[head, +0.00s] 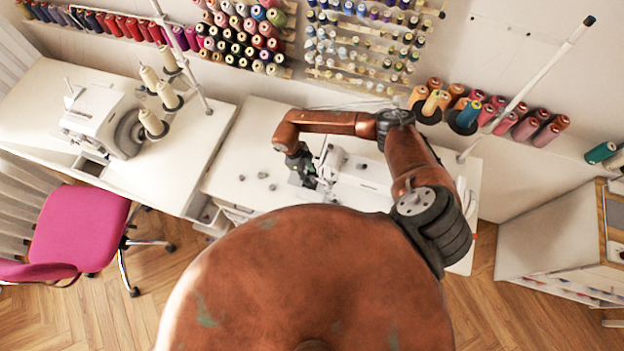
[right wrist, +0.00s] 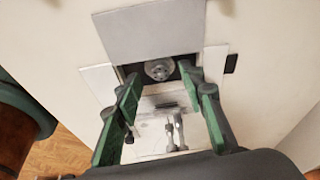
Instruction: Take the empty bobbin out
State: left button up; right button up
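A grey metal bobbin (right wrist: 159,69) sits in a dark opening of the white sewing machine (right wrist: 140,35), seen in the right wrist view. My right gripper (right wrist: 160,77) has its two green fingers apart, one on each side of the bobbin in that picture. I cannot tell whether they touch it. In the head view my right gripper (head: 306,180) is at the left end of the sewing machine (head: 365,182), and the bobbin there is hidden. My left gripper is not in view.
Several small grey bobbin-like pieces (head: 262,175) lie on the white table (head: 235,150) left of the gripper. Another machine (head: 100,118) with thread cones stands on the left table. Thread racks (head: 365,40) line the wall. A pink chair (head: 78,228) stands at the left.

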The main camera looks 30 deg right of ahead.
jog(key=shift+x, duration=0.85)
jog(key=shift+w+r, duration=0.1)
jog(key=c, duration=0.8)
jog(key=shift+r, duration=0.1)
